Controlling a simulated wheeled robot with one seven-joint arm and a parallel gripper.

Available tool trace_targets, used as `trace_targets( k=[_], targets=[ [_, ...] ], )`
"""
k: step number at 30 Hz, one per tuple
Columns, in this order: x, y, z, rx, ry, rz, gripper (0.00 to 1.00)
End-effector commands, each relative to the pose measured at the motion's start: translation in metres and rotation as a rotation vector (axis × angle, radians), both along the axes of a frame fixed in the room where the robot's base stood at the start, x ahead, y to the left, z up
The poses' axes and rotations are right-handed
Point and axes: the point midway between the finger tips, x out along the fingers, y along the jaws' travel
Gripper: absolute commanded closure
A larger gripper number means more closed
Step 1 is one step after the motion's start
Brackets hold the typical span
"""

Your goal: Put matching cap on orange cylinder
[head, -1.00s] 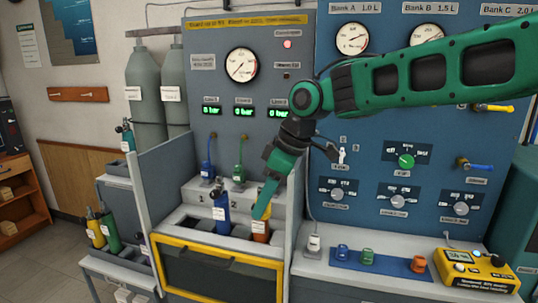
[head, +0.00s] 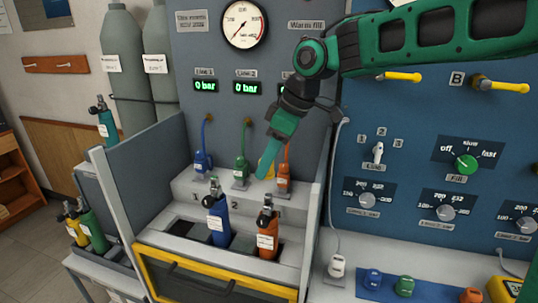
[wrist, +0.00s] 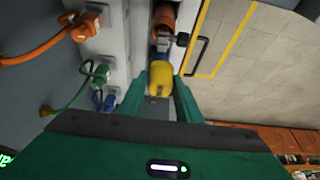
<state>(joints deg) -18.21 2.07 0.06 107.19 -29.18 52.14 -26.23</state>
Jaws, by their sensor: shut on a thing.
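The orange cylinder (head: 267,232) stands upright in the bench trough, with a black valve on top. It also shows in the wrist view (wrist: 163,17). My gripper (head: 265,172) is shut on a small yellow piece (wrist: 159,80), above the cylinder's valve in the head view. In the wrist view the piece sits between the fingers (wrist: 160,95), in line with the valve; I cannot tell whether they touch. Blue (head: 373,279), green (head: 404,286) and orange (head: 471,296) caps sit on a blue mat at the lower right.
A blue cylinder (head: 217,222) stands left of the orange one. Blue (head: 202,162), green (head: 241,171) and orange (head: 284,178) hose connectors sit on the ledge behind. A yellow-edged guard (head: 215,279) fronts the trough. A side wall (head: 318,220) stands to the right.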

Motion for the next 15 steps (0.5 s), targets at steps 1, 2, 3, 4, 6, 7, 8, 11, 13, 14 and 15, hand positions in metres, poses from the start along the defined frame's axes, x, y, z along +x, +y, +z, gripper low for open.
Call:
trace_targets(
  k=[1, 2, 3, 4, 6, 7, 8, 11, 13, 14, 15],
  targets=[
    [0.000, -0.001, -0.001, 0.000, 0.000, -0.002, 0.91],
    [0.001, -0.002, -0.001, 0.000, 0.000, -0.003, 0.91],
    [0.001, -0.003, -0.003, 0.000, 0.001, -0.005, 0.91],
    [0.001, -0.003, -0.004, 0.000, 0.001, -0.005, 0.91],
    [0.001, -0.005, -0.008, 0.000, 0.001, -0.007, 0.91],
    [0.001, -0.005, -0.009, 0.000, 0.001, -0.007, 0.91],
    [0.001, -0.005, -0.011, -0.001, 0.001, -0.007, 0.91],
    [0.002, -0.006, -0.018, 0.000, 0.001, -0.009, 0.91],
    [0.001, -0.006, -0.023, -0.001, 0.001, -0.009, 0.91],
    [0.001, -0.006, -0.025, -0.001, 0.001, -0.009, 0.91],
    [0.001, -0.006, -0.028, 0.000, 0.000, -0.009, 0.91]
  ],
)
